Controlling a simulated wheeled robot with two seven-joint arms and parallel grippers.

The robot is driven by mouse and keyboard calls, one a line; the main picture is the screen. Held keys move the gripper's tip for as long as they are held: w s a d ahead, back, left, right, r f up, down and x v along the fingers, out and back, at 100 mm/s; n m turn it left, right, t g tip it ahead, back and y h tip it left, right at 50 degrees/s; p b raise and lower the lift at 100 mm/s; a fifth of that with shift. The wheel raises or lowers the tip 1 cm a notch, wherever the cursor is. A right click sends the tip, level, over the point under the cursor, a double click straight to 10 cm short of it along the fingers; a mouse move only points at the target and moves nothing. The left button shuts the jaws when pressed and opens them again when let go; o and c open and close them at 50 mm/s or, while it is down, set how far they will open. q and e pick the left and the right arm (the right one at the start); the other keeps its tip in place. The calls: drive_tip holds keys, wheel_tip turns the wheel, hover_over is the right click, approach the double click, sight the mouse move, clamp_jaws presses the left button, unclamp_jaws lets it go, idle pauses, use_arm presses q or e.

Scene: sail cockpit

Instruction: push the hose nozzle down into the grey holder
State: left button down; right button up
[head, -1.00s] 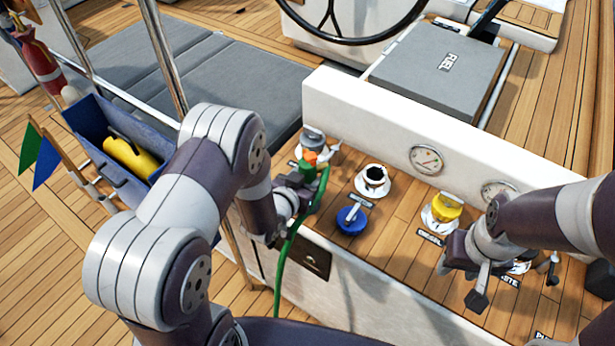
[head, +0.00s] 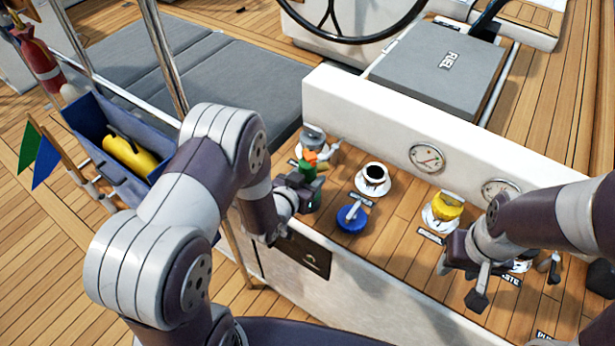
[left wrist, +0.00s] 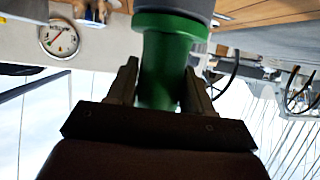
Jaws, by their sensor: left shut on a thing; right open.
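The green hose nozzle (head: 306,170) with an orange top is at the left end of the wooden console. My left gripper (head: 309,192) is shut on it. In the left wrist view the green nozzle (left wrist: 167,65) stands between both fingers, and its wider collar meets a grey cylinder (left wrist: 175,8), which looks like the grey holder. How deep the nozzle sits in it cannot be told. In the head view my gripper hides that joint. My right gripper (head: 483,275) is open over the console's right part, near a label.
A grey-topped fitting (head: 313,135) stands just behind the nozzle. A black-centred white cup or fitting (head: 373,178), a blue cap (head: 351,218) and a yellow cap (head: 446,207) are to its right. A white wall with gauges (head: 427,158) runs behind.

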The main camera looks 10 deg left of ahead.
use_arm(q)
drive_tip(key=shift+f, duration=0.25)
drive_tip(key=c, duration=0.7)
unclamp_jaws()
drive_tip(key=p+v, duration=0.5)
drive_tip(key=v, duration=0.6)
